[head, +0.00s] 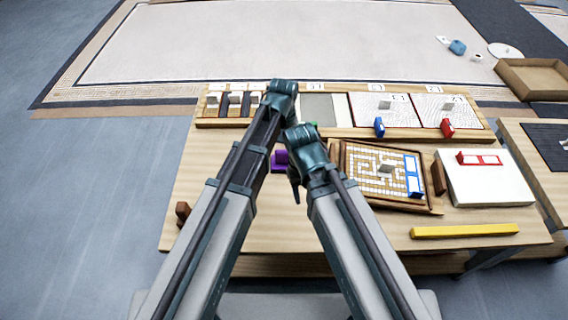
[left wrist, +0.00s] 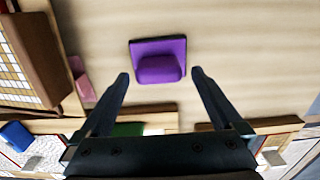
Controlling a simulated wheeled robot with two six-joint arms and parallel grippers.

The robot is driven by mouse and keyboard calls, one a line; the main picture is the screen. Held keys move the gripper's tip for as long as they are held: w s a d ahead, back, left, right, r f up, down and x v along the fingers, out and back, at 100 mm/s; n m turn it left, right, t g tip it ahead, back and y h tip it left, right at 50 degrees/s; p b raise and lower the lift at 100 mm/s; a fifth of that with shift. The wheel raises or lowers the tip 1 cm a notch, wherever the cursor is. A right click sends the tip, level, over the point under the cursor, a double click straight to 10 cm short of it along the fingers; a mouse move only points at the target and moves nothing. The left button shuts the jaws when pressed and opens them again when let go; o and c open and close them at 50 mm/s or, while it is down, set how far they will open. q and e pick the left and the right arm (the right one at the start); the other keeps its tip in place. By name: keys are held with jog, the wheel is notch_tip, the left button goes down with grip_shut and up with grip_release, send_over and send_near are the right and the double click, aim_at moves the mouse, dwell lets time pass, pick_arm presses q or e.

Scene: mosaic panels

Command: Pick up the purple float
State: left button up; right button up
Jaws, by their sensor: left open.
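The purple float (head: 279,161) lies on the wooden table in the head view, partly hidden by my arms. The left wrist view shows it as a flat purple square with a raised purple grip (left wrist: 160,70). My left gripper (left wrist: 161,73) is open and empty there, with a fingertip to each side of the float's lower part in the picture. I see no contact with it. In the head view my left gripper's fingers are hidden behind the arm links. My right arm ends at a wrist (head: 306,145) just right of the float; its jaw state does not show.
A wooden maze-like tray (head: 350,195) and a white panel (head: 490,195) with a red piece stand to the right. A yellow bar (head: 464,230) lies near the front edge. Framed panels (head: 480,132) line the back. Table left of the arms is mostly clear.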

aim_at(284, 151)
pick_arm(q)
notch_tip(284, 151, down, 4)
jog(key=b, duration=0.2)
jog(key=shift+r+b, duration=0.2)
jog(key=shift+b, duration=0.1)
pick_arm(e)
notch_tip(284, 151, down, 4)
jog(key=shift+d+r, duration=0.1)
jog(key=shift+r, duration=0.15)
pick_arm(q)
jog(key=shift+r, duration=0.1)
pick_arm(e)
jog(key=shift+r, duration=0.1)
pick_arm(q)
jog(key=c, duration=1.5)
jog(key=shift+r, duration=0.1)
notch_tip(284, 151, up, 10)
jog(key=p, duration=1)
pick_arm(e)
notch_tip(284, 151, up, 10)
